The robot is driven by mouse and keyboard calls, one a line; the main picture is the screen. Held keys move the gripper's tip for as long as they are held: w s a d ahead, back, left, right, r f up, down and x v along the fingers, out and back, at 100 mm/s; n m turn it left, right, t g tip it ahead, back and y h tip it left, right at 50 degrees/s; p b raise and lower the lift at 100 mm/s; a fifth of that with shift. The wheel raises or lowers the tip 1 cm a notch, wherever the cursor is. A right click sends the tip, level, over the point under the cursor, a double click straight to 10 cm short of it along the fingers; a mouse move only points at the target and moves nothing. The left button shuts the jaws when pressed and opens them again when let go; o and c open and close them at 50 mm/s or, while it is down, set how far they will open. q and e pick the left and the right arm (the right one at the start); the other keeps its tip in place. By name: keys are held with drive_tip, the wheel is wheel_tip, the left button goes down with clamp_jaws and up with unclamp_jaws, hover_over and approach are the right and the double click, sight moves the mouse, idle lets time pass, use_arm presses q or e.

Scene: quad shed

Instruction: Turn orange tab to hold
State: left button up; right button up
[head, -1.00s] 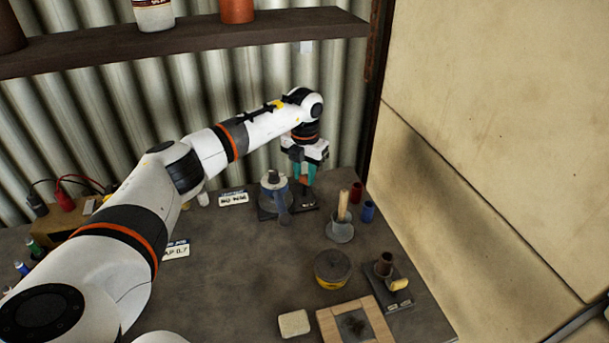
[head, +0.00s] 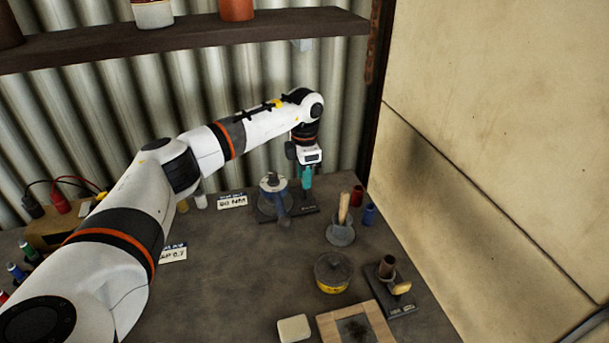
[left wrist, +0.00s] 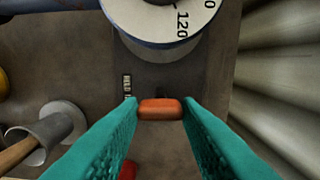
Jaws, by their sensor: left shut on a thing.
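The orange tab (left wrist: 160,109) is between the teal fingertips of my left gripper (left wrist: 160,108) in the left wrist view, and the gripper is shut on it. The tab lies crosswise in that view, over a dark base. A small label (left wrist: 127,86), which seems to read HOLD, is on the base beside the left fingertip. A round dial (left wrist: 165,22) marked 120 is just beyond the tab. In the head view the device (head: 274,192) stands at the back of the bench, with my left gripper (head: 306,183) pointing down at its right end. The fingers hide the tab there.
A mortar with a pestle (head: 342,225), a red cup (head: 356,195) and a blue cup (head: 369,213) stand right of the device. A yellow-banded tin (head: 333,273) is nearer. A label card (head: 232,201) is to the left. The bench middle is clear.

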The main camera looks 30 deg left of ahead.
use_arm(q)
drive_tip(key=shift+w+r, duration=0.1)
idle(0.4)
drive_tip(key=o, duration=1)
wheel_tip(320, 180, up, 8)
drive_tip(key=shift+f+b, duration=0.25)
drive_tip(key=shift+b, duration=0.55)
drive_tip(key=shift+f, duration=0.15)
